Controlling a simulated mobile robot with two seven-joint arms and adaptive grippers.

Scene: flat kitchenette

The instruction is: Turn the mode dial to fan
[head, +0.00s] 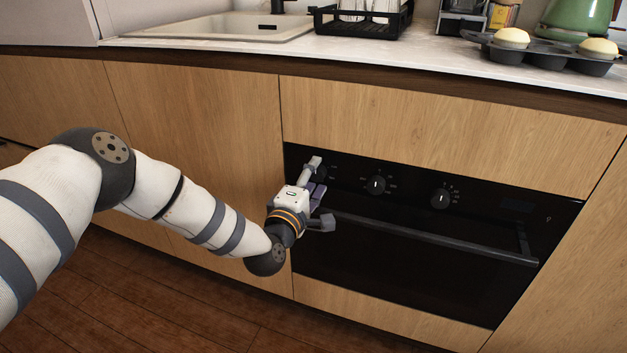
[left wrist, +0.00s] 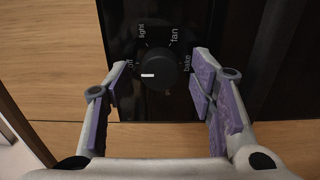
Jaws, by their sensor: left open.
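The mode dial (left wrist: 160,67) is a round black knob on the black oven panel, with labels off, light, fan and bake around it. Its white mark is at the left, on the off side and a little below that label; fan is at its upper right. My left gripper (left wrist: 160,88) is open, with one purple-padded finger on each side of the dial; I see gaps between the fingers and the knob. In the head view the left gripper (head: 316,178) is at the left end of the oven panel and largely hides this dial. My right gripper is not in view.
Two more knobs, a middle one (head: 376,185) and a right one (head: 440,199), are on the oven panel. The oven handle (head: 430,238) runs across below them. The counter (head: 400,58) above holds a dish rack (head: 330,24) and a muffin tin (head: 548,55).

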